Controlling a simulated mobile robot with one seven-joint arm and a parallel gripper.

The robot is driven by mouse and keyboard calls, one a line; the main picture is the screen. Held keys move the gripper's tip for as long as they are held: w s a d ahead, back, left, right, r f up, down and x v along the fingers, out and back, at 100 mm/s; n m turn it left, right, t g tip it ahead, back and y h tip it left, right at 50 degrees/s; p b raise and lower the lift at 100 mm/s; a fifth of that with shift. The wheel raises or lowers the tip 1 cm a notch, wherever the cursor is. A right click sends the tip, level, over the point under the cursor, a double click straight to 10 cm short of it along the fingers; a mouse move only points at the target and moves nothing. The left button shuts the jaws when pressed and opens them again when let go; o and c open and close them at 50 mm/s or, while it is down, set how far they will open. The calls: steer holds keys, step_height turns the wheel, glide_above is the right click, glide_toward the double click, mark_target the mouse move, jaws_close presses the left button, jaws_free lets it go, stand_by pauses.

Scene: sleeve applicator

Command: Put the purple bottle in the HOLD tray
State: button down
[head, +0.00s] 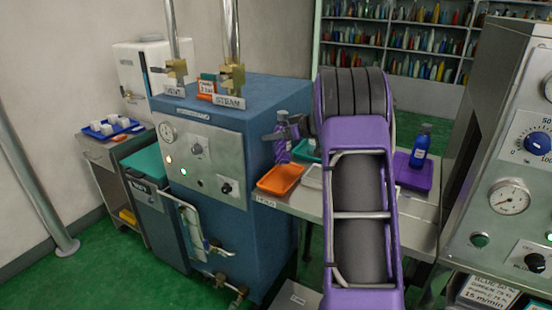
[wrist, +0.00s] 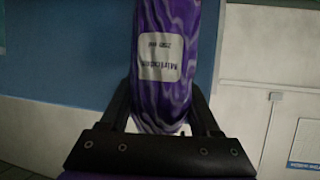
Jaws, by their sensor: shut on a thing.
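The purple bottle (head: 283,152) is swirled purple with a white label. It is in my gripper (head: 278,134), beside the blue machine's right side and behind the orange tray in the head view. In the wrist view the bottle (wrist: 168,22) stands between the two dark fingers of my gripper (wrist: 161,98), its label upside down. The gripper is shut on it. The orange tray (head: 279,180) lies empty at the table's left front corner, above a small edge label that looks like HOLD. My purple arm hides part of the table.
A teal tray (head: 306,157) and a pale tray (head: 313,178) are partly hidden by my arm. A purple tray (head: 414,178) with a blue bottle (head: 420,146) is at the right. The blue steam machine (head: 262,150) and a steel control cabinet (head: 510,150) flank the table.

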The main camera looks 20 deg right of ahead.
step_height(320, 180, down, 7)
steer(key=shift+r+b, duration=0.15)
steer(key=shift+b, duration=0.6)
steer(key=shift+c, duration=0.6)
jaws_free()
steer(key=p+v, duration=0.1)
steer(key=v, duration=1.1)
steer(key=shift+p, duration=0.3)
